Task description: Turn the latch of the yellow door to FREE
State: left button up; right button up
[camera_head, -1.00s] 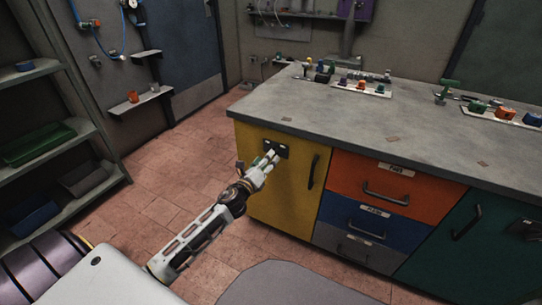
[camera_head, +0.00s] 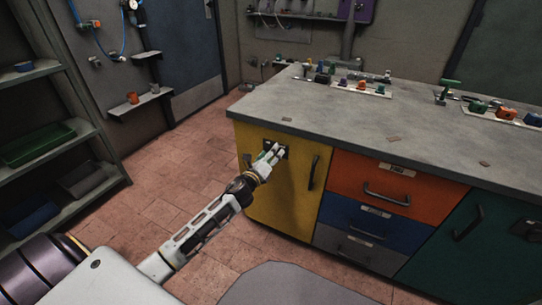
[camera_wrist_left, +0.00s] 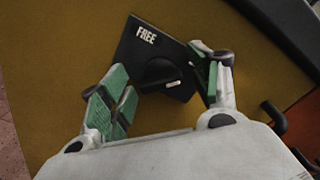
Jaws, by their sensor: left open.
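The yellow door (camera_head: 290,200) is the left front of the workbench and looks shut. Its latch is a black plate (camera_wrist_left: 138,58) marked FREE, with a round black knob (camera_wrist_left: 160,74) that has a pale mark. The mark points to the right in the left wrist view, away from the word FREE. My left gripper (camera_head: 272,152) is in front of the plate. In the left wrist view its green-padded fingers (camera_wrist_left: 162,88) are spread on either side of the knob, with a gap to it. Whether they touch the plate is unclear. My right gripper is out of view.
A black door handle (camera_head: 313,172) stands right of the latch. Orange (camera_head: 385,190), blue and grey drawers and a green door (camera_head: 462,240) follow to the right. The worktop (camera_head: 400,130) overhangs above. Open floor lies to the left, with a shelf (camera_head: 85,130) beyond.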

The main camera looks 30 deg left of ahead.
pick_arm(q)
jog(key=shift+c, duration=0.3)
jog(key=c, duration=1)
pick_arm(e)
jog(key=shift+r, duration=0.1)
